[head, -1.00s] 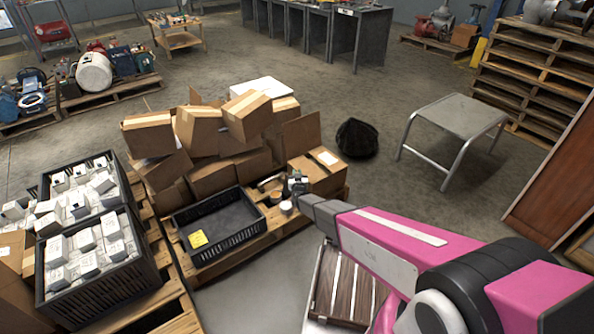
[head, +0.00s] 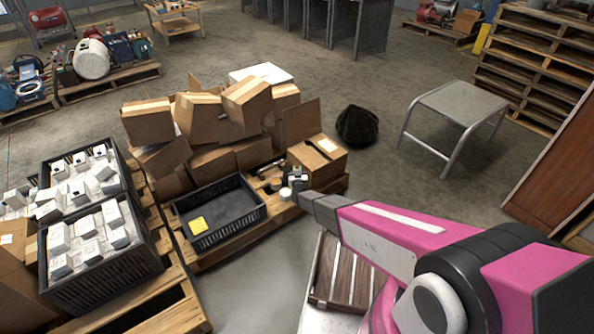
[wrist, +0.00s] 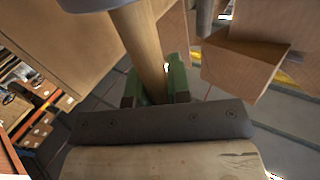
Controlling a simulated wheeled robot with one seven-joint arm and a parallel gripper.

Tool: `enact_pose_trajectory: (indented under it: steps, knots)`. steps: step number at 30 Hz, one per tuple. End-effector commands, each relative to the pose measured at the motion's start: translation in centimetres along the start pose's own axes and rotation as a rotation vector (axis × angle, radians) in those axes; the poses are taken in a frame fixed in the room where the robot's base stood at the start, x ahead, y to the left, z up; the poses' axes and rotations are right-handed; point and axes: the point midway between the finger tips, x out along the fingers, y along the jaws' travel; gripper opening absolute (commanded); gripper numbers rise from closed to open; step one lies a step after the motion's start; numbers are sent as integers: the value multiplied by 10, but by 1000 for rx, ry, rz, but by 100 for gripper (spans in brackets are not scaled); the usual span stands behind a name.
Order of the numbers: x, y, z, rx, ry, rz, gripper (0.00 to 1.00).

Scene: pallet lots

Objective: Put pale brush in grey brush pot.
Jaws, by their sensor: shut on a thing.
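My gripper (head: 297,181) is at the near right edge of the pallet, low beside the open carton. In the wrist view its green fingertips (wrist: 156,84) are shut on a pale round wooden shaft, which I take to be the pale brush (wrist: 143,45). The shaft runs up and left, and a grey piece overlaps its top at the picture edge. Small round pots, one pale (head: 285,194), stand close to the gripper in the head view. I cannot tell which is the grey brush pot, nor whether the brush touches one.
A black crate (head: 205,238) with a yellow label lies left of the gripper. Heaped cartons (head: 205,117) stand behind it. Crates of white boxes (head: 97,282) are at left. A metal stool (head: 462,103) and black sack (head: 357,127) stand on open floor at right.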

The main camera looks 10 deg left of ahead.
Motion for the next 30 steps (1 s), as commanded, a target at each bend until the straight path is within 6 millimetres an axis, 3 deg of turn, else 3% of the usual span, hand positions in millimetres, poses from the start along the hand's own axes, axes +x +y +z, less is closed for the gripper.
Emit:
enact_pose_trajectory:
  steps: [4,5,6,7,25,30]
  knots:
    - [0,0,0,0,0,0,0]
    - [0,0,0,0,0,0,28]
    - [0,0,0,0,0,0,40]
    - [0,0,0,0,0,0,48]
    - [0,0,0,0,0,0,48]
    - [-9,0,-1,0,-1,0,48]
